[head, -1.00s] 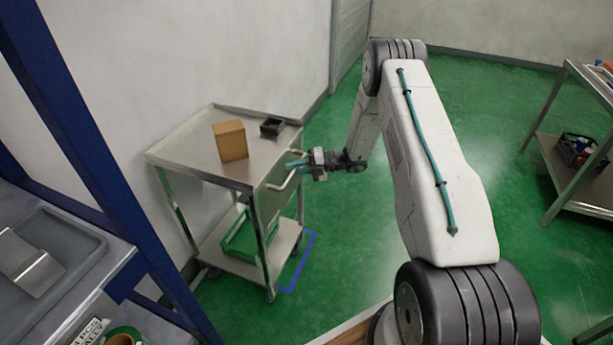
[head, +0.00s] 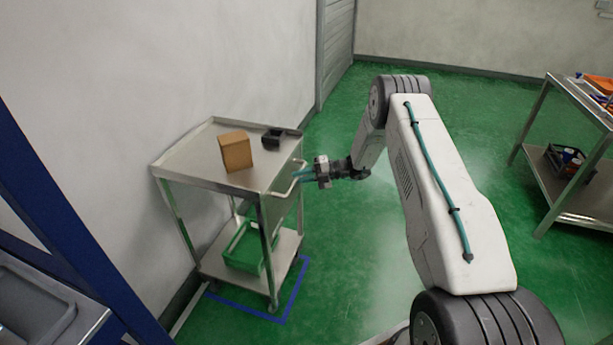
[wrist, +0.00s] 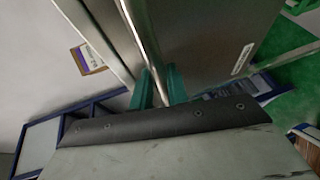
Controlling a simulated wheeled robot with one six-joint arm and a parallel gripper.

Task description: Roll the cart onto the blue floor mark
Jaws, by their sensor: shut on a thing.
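The metal cart (head: 190,170) stands by the white wall at the left in the head view. My gripper (head: 304,173) is shut on the cart's push handle (head: 290,184) at its right end. In the wrist view the teal fingers (wrist: 158,88) close around the handle bar (wrist: 146,40). The blue floor mark (head: 285,310) shows as lines on the green floor along the front and right of the cart's lower shelf. The cart's wheels appear within or at these lines; the mark's far side is hidden by the cart.
A cardboard box (head: 235,152) and a small black tray (head: 273,138) sit on the cart's top; a green crate (head: 245,248) is on its lower shelf. A blue-framed rack (head: 70,235) stands at the near left. Another metal table (head: 570,130) is at the right. Green floor between is clear.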

